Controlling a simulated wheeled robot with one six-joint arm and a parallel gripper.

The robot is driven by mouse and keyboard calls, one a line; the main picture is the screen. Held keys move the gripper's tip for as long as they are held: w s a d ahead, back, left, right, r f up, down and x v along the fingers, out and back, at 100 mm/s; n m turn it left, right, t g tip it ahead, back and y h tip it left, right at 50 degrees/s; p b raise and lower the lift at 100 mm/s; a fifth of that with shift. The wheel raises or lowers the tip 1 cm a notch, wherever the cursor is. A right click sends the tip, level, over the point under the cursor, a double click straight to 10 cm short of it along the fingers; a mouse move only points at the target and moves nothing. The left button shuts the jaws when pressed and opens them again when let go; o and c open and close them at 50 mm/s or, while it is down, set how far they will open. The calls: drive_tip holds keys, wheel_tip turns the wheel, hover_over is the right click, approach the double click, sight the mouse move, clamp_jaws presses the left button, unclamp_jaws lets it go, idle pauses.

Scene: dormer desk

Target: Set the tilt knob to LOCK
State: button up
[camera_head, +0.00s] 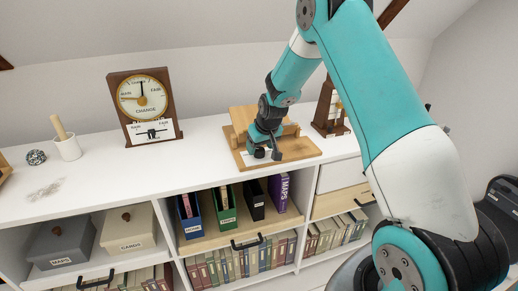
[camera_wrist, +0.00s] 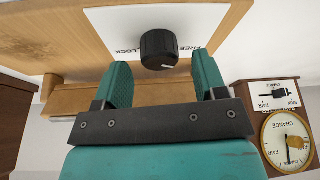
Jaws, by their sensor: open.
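The tilt knob (camera_wrist: 158,49) is a black ribbed knob on a white label plate (camera_wrist: 105,22). LOCK is printed on the plate left of the knob and FREE to its right. In the head view my gripper (camera_head: 265,150) is down at the wooden stand (camera_head: 303,150), and the knob there is mostly hidden.
The stand is on a white shelf top (camera_head: 205,153). A dial instrument (camera_head: 143,104) is to its left, also in the wrist view (camera_wrist: 287,140). A dark wooden instrument (camera_head: 330,110) stands close on its right. A white cup (camera_head: 68,149) is far left.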

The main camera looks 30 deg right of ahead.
drive_tip(key=shift+x, duration=0.95)
drive_tip(key=shift+c, duration=0.2)
drive_tip(key=c, duration=0.9)
